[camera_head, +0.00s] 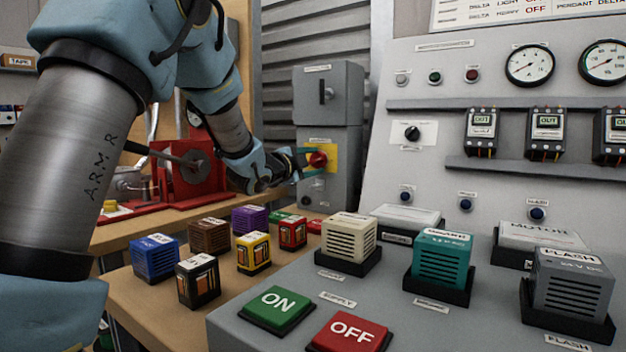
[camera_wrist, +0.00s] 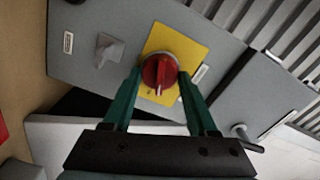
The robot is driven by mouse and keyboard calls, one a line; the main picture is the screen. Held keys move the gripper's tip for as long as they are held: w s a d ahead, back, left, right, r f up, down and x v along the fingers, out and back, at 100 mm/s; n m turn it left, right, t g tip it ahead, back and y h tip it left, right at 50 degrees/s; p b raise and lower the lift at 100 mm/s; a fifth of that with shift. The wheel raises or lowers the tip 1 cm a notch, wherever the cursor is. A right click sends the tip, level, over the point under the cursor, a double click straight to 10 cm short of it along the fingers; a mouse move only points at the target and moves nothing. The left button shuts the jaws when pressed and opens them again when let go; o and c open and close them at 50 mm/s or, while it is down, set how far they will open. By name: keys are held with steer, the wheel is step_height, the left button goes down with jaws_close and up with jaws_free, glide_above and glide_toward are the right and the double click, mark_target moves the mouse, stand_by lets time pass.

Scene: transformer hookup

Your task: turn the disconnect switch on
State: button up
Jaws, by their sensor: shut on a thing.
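The disconnect switch is a red rotary knob (camera_head: 318,159) on a yellow plate (camera_head: 331,158), on the front of a grey cabinet (camera_head: 343,190). In the wrist view the red knob (camera_wrist: 159,72) sits at the centre of the yellow plate (camera_wrist: 180,42). My gripper (camera_head: 306,161) reaches it from the left in the head view. In the wrist view the green fingers of my gripper (camera_wrist: 160,80) stand on both sides of the knob and close on it. The knob's ridge points toward my palm in that view. Its on and off marks are too small to read.
A grey lever (camera_wrist: 109,50) sticks out beside the yellow plate. An upper box with a black handle (camera_head: 326,91) stands above the switch. Coloured blocks (camera_head: 209,236) crowd the wooden bench. The grey console (camera_head: 420,310) with ON and OFF buttons fills the front right.

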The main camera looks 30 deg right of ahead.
steer(key=m+b, duration=0.2)
steer(key=b, duration=0.1)
steer(key=shift+f+m, duration=0.25)
steer(key=shift+m, duration=0.15)
steer(key=shift+r+m+b, duration=0.15)
steer(key=shift+m+b, duration=0.45)
steer(key=shift+b, duration=0.35)
steer(key=o, duration=1.4)
steer(key=shift+c, duration=0.2)
steer(key=v, duration=1)
steer(key=shift+s+a, duration=0.15)
steer(key=shift+a, duration=0.25)
steer(key=shift+r, duration=0.1)
